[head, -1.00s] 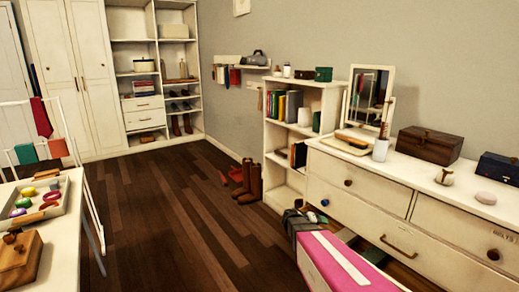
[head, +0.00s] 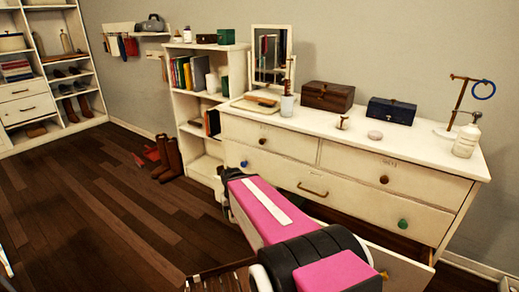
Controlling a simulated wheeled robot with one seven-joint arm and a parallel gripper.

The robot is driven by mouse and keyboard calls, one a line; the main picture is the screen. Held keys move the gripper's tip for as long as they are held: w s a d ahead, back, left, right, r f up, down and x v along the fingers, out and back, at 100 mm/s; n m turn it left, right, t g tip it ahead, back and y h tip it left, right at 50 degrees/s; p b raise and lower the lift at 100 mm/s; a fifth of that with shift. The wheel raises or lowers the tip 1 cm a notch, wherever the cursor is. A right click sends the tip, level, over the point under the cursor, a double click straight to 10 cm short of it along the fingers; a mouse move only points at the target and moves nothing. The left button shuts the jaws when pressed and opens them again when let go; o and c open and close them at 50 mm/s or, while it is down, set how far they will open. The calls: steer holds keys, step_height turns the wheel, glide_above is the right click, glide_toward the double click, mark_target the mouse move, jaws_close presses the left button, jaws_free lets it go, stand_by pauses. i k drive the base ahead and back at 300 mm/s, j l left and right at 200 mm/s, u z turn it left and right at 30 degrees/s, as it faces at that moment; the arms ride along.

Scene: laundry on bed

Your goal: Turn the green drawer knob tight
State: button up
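The green knob (head: 403,224) is on the right side of the wide drawer (head: 345,199) of the white dresser, in plain sight. Whether it sits loose or tight cannot be told. The same drawer has a blue knob (head: 244,163) at its left and a brown bar handle (head: 313,190) in its middle. My pink and black arm reaches up and left from the bottom of the picture, in front of the dresser. Its dark far end (head: 222,190) is left of the drawer front, well apart from the green knob. Its fingers cannot be made out.
Below, a drawer (head: 400,264) stands pulled out, partly behind my arm. The dresser top (head: 350,140) holds a mirror (head: 270,55), a brown box (head: 328,96), a dark blue box (head: 391,112) and a white bottle (head: 466,140). Dark wooden floor (head: 100,200) is clear at left.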

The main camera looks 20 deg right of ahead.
mark_target(402, 225)
steer(key=z, duration=1.45)
